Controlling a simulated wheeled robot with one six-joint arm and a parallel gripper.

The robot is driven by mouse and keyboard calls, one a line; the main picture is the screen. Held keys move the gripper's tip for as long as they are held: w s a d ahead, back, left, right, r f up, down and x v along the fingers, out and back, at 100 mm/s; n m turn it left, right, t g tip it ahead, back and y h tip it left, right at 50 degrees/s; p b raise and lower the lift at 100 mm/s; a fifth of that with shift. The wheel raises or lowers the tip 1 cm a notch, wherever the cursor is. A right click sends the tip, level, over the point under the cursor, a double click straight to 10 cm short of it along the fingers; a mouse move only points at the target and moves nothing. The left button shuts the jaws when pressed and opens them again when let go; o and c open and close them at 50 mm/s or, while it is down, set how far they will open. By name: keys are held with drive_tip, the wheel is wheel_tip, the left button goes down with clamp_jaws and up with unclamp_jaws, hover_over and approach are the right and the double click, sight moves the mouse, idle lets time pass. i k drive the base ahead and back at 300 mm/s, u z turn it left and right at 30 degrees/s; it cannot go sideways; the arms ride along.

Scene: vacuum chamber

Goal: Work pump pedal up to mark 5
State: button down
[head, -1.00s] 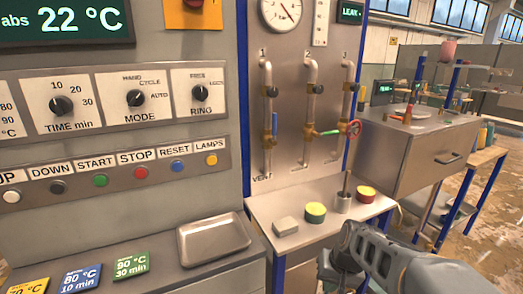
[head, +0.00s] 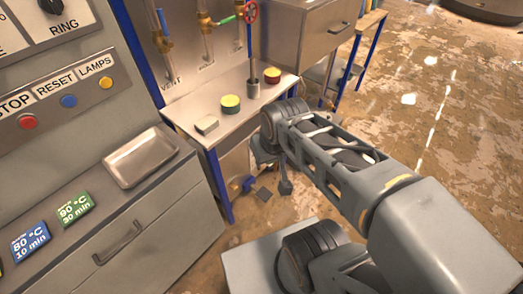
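A small dark flat plate (head: 264,194), which looks like the pump pedal, sits low near the floor below the steel bench. A small blue part (head: 248,183) is just left of it, perhaps part of the pump. My arm reaches from the lower right towards the bench. My gripper (head: 284,187) hangs down at the arm's far end, just right of the dark plate. It is small and partly hidden by my arm, so whether its fingers are open or touch the plate cannot be told. No gauge or mark 5 shows now.
The steel bench (head: 185,112) holds a grey block (head: 207,124), a yellow-green round pad (head: 230,104), a metal cylinder with a rod (head: 253,90) and a red-yellow pad (head: 272,75). A metal tray (head: 140,157) lies on the left cabinet. Worn floor (head: 440,130) is open to the right.

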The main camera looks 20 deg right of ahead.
sight(263, 194)
drive_tip(key=z, duration=0.25)
drive_tip(key=k, duration=1.1)
drive_tip(key=u, duration=0.3)
drive_tip(key=i, duration=0.35)
drive_tip(key=u, duration=0.05)
